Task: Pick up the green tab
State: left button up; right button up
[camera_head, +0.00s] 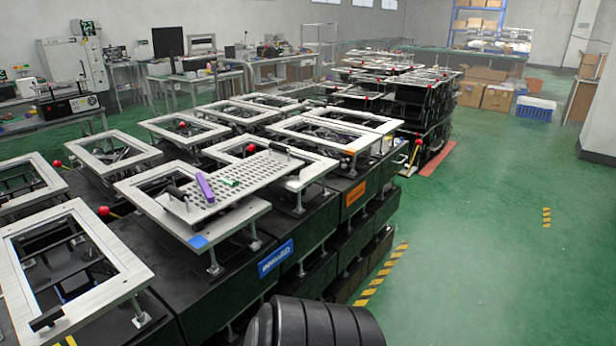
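A small green tab (230,182) lies on a light metal plate (262,172) with rows of holes, just right of a purple bar (205,187). The plate rests across the silver frames on top of the black fixtures and has a black handle at each end. The tab looks flat and is small in this view, so its exact shape is hard to tell. Neither of my grippers is in view. Nothing touches the tab from above.
Black fixtures with silver frames (85,262) and red-knobbed levers fill the left and middle. A blue label (275,258) and an orange label (355,193) mark their sides. Green floor (480,250) is open on the right. A blue crate (535,108) and boxes stand behind.

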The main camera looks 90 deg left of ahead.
aim_at(228, 182)
jog(key=u, duration=3.25)
